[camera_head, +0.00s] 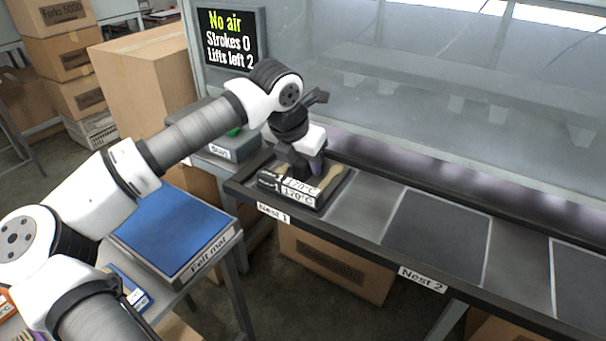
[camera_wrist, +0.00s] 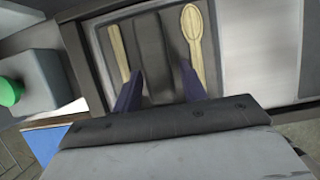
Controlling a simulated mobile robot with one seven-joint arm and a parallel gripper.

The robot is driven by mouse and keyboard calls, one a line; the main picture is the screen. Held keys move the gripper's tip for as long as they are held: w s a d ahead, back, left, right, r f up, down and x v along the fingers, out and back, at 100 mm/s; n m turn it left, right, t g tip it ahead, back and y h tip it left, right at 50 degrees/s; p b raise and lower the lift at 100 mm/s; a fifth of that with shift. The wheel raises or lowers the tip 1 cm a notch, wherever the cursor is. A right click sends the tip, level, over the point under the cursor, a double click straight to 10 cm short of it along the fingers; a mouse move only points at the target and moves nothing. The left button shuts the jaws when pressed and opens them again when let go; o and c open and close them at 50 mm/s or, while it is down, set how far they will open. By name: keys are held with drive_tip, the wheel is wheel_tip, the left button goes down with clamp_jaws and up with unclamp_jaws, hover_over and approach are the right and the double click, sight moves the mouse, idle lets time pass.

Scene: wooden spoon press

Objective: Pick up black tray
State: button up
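The black tray (camera_head: 337,188) sits at Nest 1 at the left end of the dark rail, with 170°C labels on its front. In the wrist view the tray (camera_wrist: 153,50) has a raised dark bar along its middle. One wooden spoon (camera_wrist: 195,40) lies right of the bar and a wooden handle-like piece (camera_wrist: 118,50) lies left of it. My gripper (camera_head: 308,172) is low over the tray. In the wrist view my gripper (camera_wrist: 160,76) has its fingers apart, one on each side of the bar, with no clear contact.
A blue felt mat (camera_head: 175,228) lies on a side table at left. A control box with a green button (camera_wrist: 10,91) stands left of the tray. A screen (camera_head: 228,38) reads "No air, Strokes 0, Lifts left 2". Nest 2 (camera_head: 437,232) is empty. A clear panel stands behind the rail.

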clamp_jaws()
drive_tip(key=shift+r, duration=0.2)
